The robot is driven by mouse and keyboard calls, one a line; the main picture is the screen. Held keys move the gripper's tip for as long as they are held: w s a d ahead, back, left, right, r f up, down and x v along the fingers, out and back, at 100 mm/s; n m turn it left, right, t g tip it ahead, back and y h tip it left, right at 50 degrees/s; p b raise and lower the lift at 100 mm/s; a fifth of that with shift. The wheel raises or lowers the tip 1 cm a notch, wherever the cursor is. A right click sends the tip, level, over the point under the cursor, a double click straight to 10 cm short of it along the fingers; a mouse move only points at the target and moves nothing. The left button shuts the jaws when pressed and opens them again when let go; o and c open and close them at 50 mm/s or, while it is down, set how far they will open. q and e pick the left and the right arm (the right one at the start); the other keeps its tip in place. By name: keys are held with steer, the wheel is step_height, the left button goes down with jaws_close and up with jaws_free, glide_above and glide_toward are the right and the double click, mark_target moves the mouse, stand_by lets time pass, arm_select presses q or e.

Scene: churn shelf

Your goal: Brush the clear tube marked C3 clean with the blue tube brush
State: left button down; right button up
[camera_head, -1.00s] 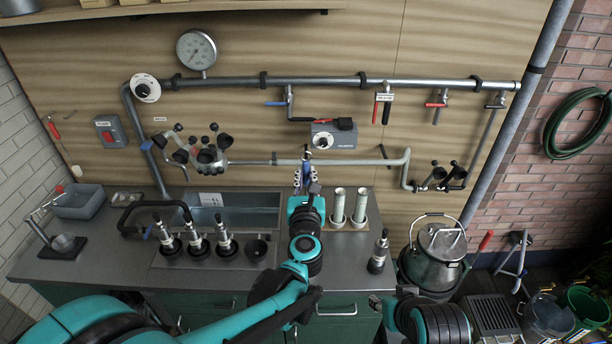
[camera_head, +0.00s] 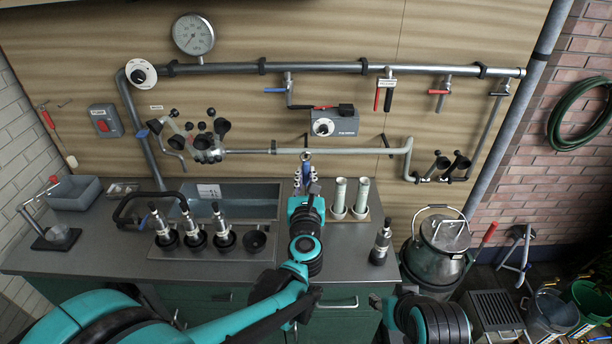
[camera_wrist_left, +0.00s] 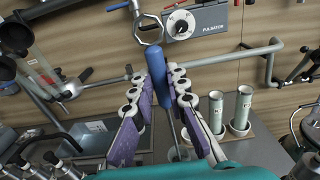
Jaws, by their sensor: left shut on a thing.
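My left gripper (camera_head: 306,182) is in front of the back wall, above the rear of the bench. In the left wrist view its purple-padded fingers (camera_wrist_left: 157,84) are shut on the blue tube brush (camera_wrist_left: 157,66), around its blue handle. I cannot read a C3 mark on either.
A sink (camera_head: 240,203) lies behind several black-and-steel teat cups (camera_head: 194,232). Another cup (camera_head: 381,243) stands at the bench's right end. A grey pulsator box (camera_head: 335,123) and pipes (camera_head: 330,68) are on the wall. A lidded steel churn (camera_head: 440,240) stands right of the bench.

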stand_by(0.3)
arm_select(q)
step_height(320, 180, down, 8)
steer(key=b, duration=0.7)
steer(key=shift+f, duration=0.25)
steer(key=shift+r, duration=0.1)
steer(key=shift+r+p, duration=3.25)
steer(key=shift+r, duration=0.95)
steer(key=shift+r, duration=0.1)
step_height(320, 180, up, 7)
steer(key=p, duration=0.6)
steer(key=shift+r, duration=0.15)
